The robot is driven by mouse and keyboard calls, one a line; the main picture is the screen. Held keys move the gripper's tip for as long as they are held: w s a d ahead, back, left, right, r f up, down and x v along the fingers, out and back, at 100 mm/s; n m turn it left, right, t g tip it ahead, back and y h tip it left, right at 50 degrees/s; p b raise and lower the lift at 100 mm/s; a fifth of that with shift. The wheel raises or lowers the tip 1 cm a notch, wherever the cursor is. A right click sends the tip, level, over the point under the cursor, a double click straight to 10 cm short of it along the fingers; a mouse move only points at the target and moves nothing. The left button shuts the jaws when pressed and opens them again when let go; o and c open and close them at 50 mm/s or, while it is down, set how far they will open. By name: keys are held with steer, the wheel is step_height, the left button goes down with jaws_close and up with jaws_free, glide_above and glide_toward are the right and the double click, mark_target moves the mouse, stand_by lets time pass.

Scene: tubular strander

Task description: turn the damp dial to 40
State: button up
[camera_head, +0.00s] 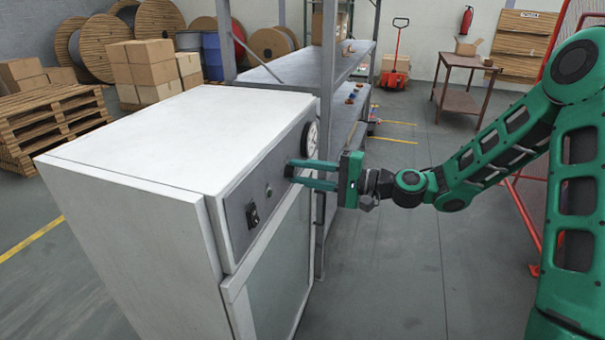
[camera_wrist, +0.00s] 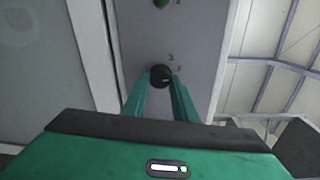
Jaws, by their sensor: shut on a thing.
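The white cabinet (camera_head: 130,150) stands in front of me with a grey control panel (camera_head: 238,210) on its right-hand face. My gripper (camera_head: 292,173) reaches the panel from the right, with its green fingers at a dark knob. In the wrist view, the round black knob (camera_wrist: 160,76) sits between the tips of my gripper (camera_wrist: 160,84), which is shut on it. Small marks around the knob are too blurred to read. Another black knob (camera_head: 252,215) is lower on the panel, with a small round button (camera_head: 268,191) between. A white round gauge (camera_head: 310,139) is at the panel's far end.
A grey metal shelf (camera_head: 335,85) stands right behind the cabinet, close to my gripper. A red mesh guard (camera_head: 520,200) is at the right. Pallets (camera_head: 50,115) and cartons (camera_head: 150,65) are at the back left. The floor (camera_head: 400,270) right of the cabinet is clear.

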steer(key=m, duration=0.4)
steer(key=shift+w+d+f, duration=0.2)
steer(key=shift+d, duration=0.05)
stand_by(0.3)
steer(key=o, duration=1)
steer(key=shift+o, duration=0.2)
steer(key=shift+a, duration=0.1)
steer(key=shift+s, duration=0.1)
steer(key=v, duration=1)
steer(key=shift+d, duration=0.45)
